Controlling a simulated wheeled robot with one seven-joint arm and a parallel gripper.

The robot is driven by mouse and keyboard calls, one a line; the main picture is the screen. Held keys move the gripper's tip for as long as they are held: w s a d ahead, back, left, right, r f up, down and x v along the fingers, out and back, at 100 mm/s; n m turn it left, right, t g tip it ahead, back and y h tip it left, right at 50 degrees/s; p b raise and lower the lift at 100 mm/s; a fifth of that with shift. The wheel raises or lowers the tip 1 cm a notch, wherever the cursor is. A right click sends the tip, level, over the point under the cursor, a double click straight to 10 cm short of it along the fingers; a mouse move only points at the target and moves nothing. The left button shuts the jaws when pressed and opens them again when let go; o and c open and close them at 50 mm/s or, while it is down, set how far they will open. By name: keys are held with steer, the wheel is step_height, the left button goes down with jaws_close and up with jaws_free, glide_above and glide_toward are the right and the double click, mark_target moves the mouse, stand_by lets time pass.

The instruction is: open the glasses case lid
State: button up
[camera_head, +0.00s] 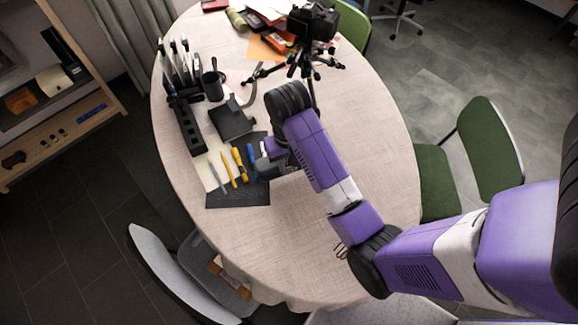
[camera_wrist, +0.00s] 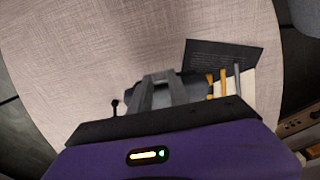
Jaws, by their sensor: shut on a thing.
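The glasses case (camera_wrist: 196,86) appears in the wrist view as a dark blue-grey rounded shape on the table, beside a dark sheet. My gripper (camera_wrist: 162,80) is in front of it, with its grey fingers shut on it, apparently at the lid. The fingers and the gripper body hide much of the case, so I cannot tell how far the lid is raised. In the head view, my gripper (camera_head: 264,166) is low over the table, just right of the pens, and my arm covers most of the case.
The round cloth-covered table (camera_head: 365,150) has clear room at right and front. Several pens (camera_head: 240,164) lie on paper and a dark sheet (camera_head: 238,196). A black organiser (camera_head: 190,128), dark mug (camera_head: 213,86) and camera tripod (camera_head: 300,62) stand behind. Chairs surround the table.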

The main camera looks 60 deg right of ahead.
steer(key=shift+w+d+r, duration=0.1)
steer(key=shift+w+r, duration=0.05)
steer(key=shift+r, duration=0.1)
steer(key=shift+w+d+r, duration=0.25)
steer(key=shift+w+r, duration=0.1)
steer(key=shift+r, duration=0.15)
steer(key=o, duration=0.7)
steer(key=shift+c, duration=0.2)
stand_by(0.4)
